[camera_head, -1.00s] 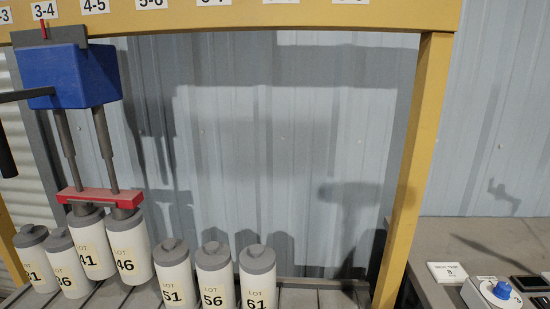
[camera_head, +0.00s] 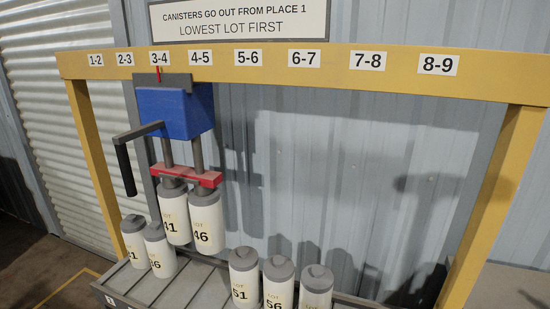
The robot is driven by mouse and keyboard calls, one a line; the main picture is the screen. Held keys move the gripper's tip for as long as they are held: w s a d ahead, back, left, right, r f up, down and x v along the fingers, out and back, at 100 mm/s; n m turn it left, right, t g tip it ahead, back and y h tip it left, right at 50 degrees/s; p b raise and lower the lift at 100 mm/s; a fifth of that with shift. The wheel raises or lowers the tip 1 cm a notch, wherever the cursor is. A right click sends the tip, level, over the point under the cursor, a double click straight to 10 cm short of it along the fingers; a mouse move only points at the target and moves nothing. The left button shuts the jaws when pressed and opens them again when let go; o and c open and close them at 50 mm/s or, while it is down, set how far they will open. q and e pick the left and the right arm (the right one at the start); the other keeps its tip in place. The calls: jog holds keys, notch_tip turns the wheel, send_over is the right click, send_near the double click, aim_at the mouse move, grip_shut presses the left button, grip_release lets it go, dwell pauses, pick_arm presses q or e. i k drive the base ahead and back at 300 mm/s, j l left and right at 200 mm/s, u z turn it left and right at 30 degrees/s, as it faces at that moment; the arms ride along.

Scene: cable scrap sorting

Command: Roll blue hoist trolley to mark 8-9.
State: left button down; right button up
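The blue hoist trolley (camera_head: 176,112) hangs from the yellow beam (camera_head: 320,66), its red pointer at the 3-4 mark (camera_head: 160,59). A black crank-like handle (camera_head: 125,168) sticks out at its left. Two rods run down to a red bar (camera_head: 190,175). Canisters lot 41 (camera_head: 174,212) and lot 46 (camera_head: 206,222) hang under the bar, above the rack. The 8-9 mark (camera_head: 438,65) is at the beam's right end. Neither of my grippers is in view.
The slatted rack (camera_head: 195,288) bears canisters at its left (camera_head: 134,240) and (camera_head: 159,250), and three more at right, including lot 51 (camera_head: 244,275). A sign (camera_head: 240,20) says canisters go out from place 1, lowest lot first. A yellow post (camera_head: 497,200) stands at right.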

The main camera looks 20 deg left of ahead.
aim_at(171, 105)
jog(key=u, duration=1.6)
